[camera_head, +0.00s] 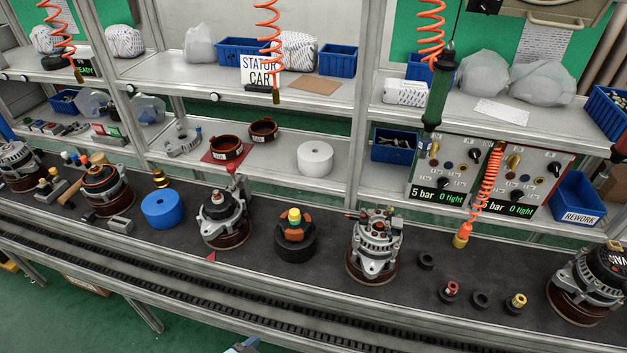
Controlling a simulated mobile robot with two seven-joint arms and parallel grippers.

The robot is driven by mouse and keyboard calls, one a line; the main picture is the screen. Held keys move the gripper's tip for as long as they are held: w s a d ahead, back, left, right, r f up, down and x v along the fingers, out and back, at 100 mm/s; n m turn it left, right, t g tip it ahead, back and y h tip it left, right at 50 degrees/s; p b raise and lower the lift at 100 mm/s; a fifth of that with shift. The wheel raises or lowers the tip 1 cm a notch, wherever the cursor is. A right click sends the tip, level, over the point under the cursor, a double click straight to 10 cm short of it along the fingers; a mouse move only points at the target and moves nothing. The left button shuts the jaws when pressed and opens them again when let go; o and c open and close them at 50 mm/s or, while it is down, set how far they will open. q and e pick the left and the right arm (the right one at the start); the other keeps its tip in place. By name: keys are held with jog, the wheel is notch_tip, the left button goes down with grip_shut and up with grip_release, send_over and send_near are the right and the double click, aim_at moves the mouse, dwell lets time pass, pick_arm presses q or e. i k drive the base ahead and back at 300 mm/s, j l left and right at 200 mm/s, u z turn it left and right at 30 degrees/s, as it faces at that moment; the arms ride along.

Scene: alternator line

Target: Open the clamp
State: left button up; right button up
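An alternator (222,222) stands on a brown round base on the dark bench, left of the middle. An upright lever with a red tip (231,168) rises at its back right edge and looks like the clamp's handle. The clamp's jaw is too small to make out, and I cannot tell whether it is open or shut. A small red piece (211,256) lies at the base's front left. Neither of my grippers can be made out. A small grey and blue part (243,346) shows at the bottom edge, and I cannot tell what it is.
Another alternator (375,245) stands further right. A green tool (438,90) and an orange coiled hose (487,190) hang over the right side. A chain track runs along the front.

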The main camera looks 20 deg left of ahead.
aim_at(230, 167)
jog(key=i+j+u, duration=0.2)
jog(key=j, duration=0.25)
jog(key=j+u, duration=0.15)
jog(key=j, duration=0.25)
jog(key=i+j+u, duration=0.2)
jog(key=j, duration=0.2)
